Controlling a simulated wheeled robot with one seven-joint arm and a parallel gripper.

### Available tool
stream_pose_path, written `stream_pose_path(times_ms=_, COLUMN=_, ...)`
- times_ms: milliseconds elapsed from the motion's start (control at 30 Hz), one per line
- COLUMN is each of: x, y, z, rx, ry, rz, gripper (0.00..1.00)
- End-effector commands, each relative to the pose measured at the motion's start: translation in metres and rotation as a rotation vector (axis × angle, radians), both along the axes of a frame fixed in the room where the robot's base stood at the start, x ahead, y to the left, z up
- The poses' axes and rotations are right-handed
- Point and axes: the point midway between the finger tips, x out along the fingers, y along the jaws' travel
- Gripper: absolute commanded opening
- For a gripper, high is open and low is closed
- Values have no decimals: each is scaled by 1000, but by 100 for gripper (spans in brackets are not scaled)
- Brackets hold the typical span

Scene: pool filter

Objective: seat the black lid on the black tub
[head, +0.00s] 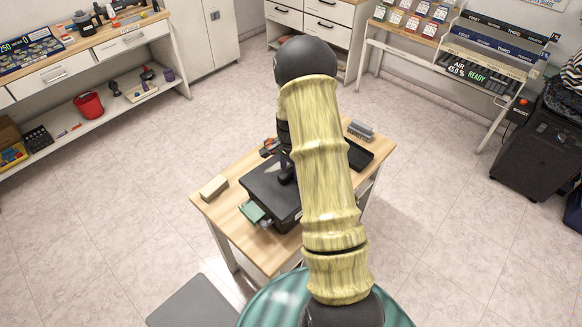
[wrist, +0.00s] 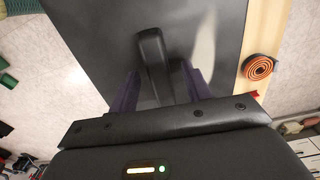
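The black lid (head: 268,181) is a flat dark panel over the black tub (head: 287,220) on the wooden table. Green and grey items show at the tub's near left side, and I cannot tell whether the lid lies flush all round. The lid (wrist: 100,35) fills the middle of the wrist view, with its bar handle (wrist: 152,55) standing up from it. My gripper (wrist: 160,82) has its two dark fingers on either side of the handle, with gaps showing on both sides. In the head view my arm hides part of the lid.
The wooden table (head: 231,218) also holds a tan block (head: 214,188), a black tray (head: 359,155) and a grey item (head: 360,130). An orange coil (wrist: 258,67) lies beside the lid. A grey-topped stool (head: 196,303) stands at the front left. Open floor surrounds the table.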

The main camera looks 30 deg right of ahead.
Motion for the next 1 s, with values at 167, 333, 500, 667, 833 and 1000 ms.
stream_pose_path(times_ms=167, x=0, y=0, z=1, rx=0, ry=0, rz=0, gripper=49)
stream_pose_path(times_ms=333, x=1, y=-1, z=14, rx=-1, ry=-2, rz=0, gripper=49)
stream_pose_path(times_ms=500, x=1, y=0, z=42, rx=-2, ry=-5, rz=-1, gripper=49)
stream_pose_path(times_ms=667, x=1, y=0, z=74, rx=-2, ry=-5, rz=-1, gripper=49)
stream_pose_path(times_ms=833, x=1, y=0, z=109, rx=-2, ry=-6, rz=1, gripper=49)
stream_pose_path(times_ms=1000, x=1, y=0, z=142, rx=-2, ry=-5, rz=0, gripper=49)
